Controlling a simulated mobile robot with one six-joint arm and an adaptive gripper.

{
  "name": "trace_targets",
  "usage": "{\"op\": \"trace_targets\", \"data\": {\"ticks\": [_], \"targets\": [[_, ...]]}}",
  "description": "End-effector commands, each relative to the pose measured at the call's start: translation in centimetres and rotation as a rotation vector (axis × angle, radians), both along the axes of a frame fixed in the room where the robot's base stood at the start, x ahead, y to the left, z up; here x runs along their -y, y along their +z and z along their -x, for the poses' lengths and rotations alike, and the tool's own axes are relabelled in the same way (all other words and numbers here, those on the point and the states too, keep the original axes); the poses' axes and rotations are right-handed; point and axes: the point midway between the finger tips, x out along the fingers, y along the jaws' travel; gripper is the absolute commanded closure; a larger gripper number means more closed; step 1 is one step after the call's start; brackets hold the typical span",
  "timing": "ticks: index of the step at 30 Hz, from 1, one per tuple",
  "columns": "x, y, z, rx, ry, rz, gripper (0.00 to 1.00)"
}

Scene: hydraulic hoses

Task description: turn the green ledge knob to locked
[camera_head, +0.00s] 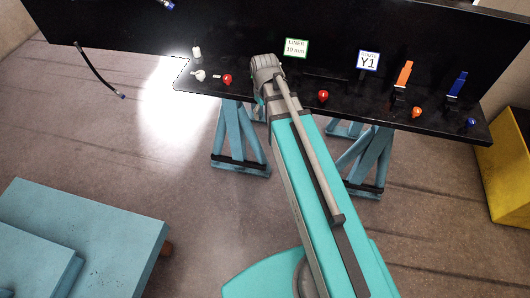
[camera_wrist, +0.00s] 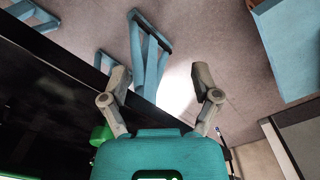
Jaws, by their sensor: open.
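A green rounded part (camera_wrist: 101,135), which looks like the green knob, shows in the wrist view at lower left. It is beside the base of the left finger and partly hidden by my gripper's teal body. I cannot tell its turn position or whether it is touched. My gripper (camera_wrist: 160,78) is open, with its two grey fingers spread and nothing between them. In the head view the arm end is at the black ledge (camera_head: 345,108), and the fingers and the green knob are hidden behind it.
Red knobs (camera_head: 227,79) (camera_head: 323,96) stand either side of my arm. An orange lever (camera_head: 404,73), a blue lever (camera_head: 458,84), an orange knob (camera_head: 417,112) and a blue knob (camera_head: 471,122) are at right. A hose (camera_head: 95,70) hangs at left. Blue trestles (camera_head: 240,140) stand below.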

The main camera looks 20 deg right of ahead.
Motion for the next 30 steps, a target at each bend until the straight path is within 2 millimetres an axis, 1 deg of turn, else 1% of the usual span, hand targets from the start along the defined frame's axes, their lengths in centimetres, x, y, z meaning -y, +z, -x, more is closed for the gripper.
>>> {"op": "trace_targets", "data": {"ticks": [1,30], "targets": [[-0.1,-0.9,0.5,0.0,-0.011,0.0,0.21],[-1.8,-8.7,6.4,0.0,-0.278,0.0,0.21]]}}
